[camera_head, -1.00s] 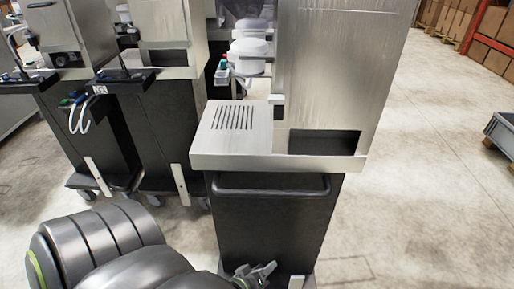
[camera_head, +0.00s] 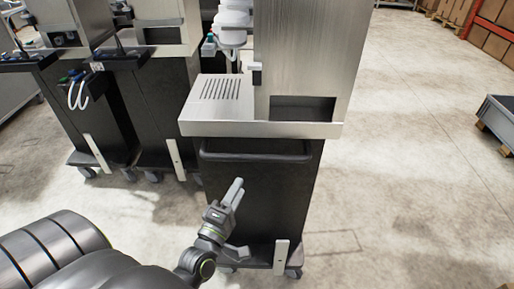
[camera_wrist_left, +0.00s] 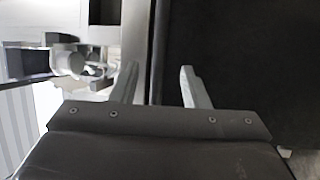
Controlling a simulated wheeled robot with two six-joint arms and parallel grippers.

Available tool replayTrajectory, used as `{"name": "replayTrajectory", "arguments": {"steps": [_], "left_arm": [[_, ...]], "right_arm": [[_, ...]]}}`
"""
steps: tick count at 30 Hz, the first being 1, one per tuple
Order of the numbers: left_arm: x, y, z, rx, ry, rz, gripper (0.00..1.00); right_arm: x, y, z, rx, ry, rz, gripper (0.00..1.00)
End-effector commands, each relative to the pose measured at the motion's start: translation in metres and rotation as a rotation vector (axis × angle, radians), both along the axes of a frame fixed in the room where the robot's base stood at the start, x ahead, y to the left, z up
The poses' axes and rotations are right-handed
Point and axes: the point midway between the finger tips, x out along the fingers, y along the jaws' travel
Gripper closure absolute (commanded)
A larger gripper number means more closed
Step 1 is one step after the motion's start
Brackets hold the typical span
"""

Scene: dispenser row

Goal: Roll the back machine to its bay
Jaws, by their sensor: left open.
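A tall steel-topped machine (camera_head: 300,60) on a black wheeled cabinet (camera_head: 262,195) stands in front of me in the head view. A black handle bar (camera_head: 257,154) runs across the cabinet just under the steel ledge. My left gripper (camera_head: 234,192) is open and empty, in front of the cabinet and below the handle bar. In the left wrist view the two fingers (camera_wrist_left: 160,82) stand apart, with the dark cabinet (camera_wrist_left: 240,50) behind them on the right. A white lever (camera_head: 281,257) shows at the cabinet's foot. My right gripper is not in view.
Two similar machines (camera_head: 70,110) (camera_head: 165,110) stand close together on the left. Open concrete floor (camera_head: 420,170) lies to the right. A grey crate (camera_head: 500,118) on a pallet is at the right edge, and stacked cartons (camera_head: 490,40) stand at the back right.

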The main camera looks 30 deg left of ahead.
Motion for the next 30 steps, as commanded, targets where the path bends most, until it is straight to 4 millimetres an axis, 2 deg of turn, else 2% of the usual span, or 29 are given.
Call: {"name": "replayTrajectory", "arguments": {"steps": [1, 8, 18, 24, 30], "left_arm": [[0.010, 0.001, 0.008, 0.000, -0.001, -0.002, 0.59], [0.051, 0.008, 0.016, 0.002, -0.001, -0.001, 0.59], [0.110, 0.017, 0.023, 0.004, 0.001, 0.000, 0.59], [0.128, 0.020, 0.024, 0.003, 0.000, 0.001, 0.59], [0.132, 0.020, 0.024, 0.003, 0.001, 0.001, 0.59]], "right_arm": [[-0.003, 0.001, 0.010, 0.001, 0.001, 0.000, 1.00], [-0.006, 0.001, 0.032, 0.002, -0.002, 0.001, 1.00], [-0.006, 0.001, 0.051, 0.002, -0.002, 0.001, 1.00], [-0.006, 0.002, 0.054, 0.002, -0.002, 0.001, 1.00], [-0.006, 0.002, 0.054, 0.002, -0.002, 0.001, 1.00]]}}
